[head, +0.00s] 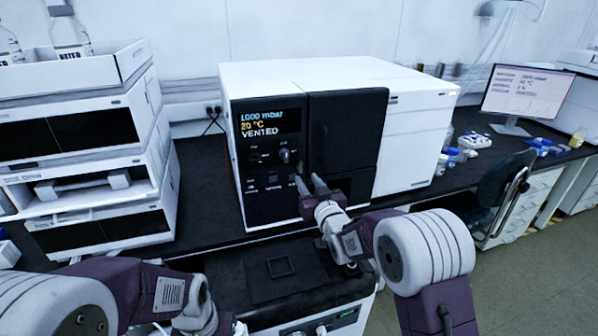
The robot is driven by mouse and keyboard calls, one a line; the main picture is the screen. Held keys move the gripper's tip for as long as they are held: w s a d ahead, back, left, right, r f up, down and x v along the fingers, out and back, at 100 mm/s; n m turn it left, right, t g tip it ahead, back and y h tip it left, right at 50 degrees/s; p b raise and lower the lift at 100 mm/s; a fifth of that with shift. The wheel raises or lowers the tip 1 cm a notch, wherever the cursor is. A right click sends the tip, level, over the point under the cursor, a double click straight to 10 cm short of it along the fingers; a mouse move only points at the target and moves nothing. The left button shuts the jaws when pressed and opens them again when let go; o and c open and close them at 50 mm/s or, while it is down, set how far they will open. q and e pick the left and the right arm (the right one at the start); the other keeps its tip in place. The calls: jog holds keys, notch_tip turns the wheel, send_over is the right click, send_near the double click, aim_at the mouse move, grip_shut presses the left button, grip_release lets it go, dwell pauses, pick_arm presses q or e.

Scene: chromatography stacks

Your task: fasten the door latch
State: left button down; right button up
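The white instrument (415,130) stands on the dark bench, with a black control panel and a black door (350,115) on its front. The door looks closed or nearly closed against the front. My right gripper (309,183) is at the lower left part of the door, near the seam with the panel. Its two fingers are apart, and I see nothing clearly held between them. I cannot make out the door latch; the gripper may cover it. My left arm comes in at the bottom left, but its fingertips are not in view.
The panel display (268,122) reads 1000 mbar, 20 °C and VENTED. A stack of white modules (85,165) stands at the left. A monitor (522,92) and small containers are on the bench at right. A chair (500,185) stands by the bench. Another unit (285,275) is below the instrument.

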aim_at(301, 165)
jog(key=x, duration=0.5)
jog(key=p+x, duration=0.1)
jog(key=x, duration=0.1)
jog(key=shift+w+d, duration=0.25)
jog(key=shift+w, duration=0.55)
grip_shut()
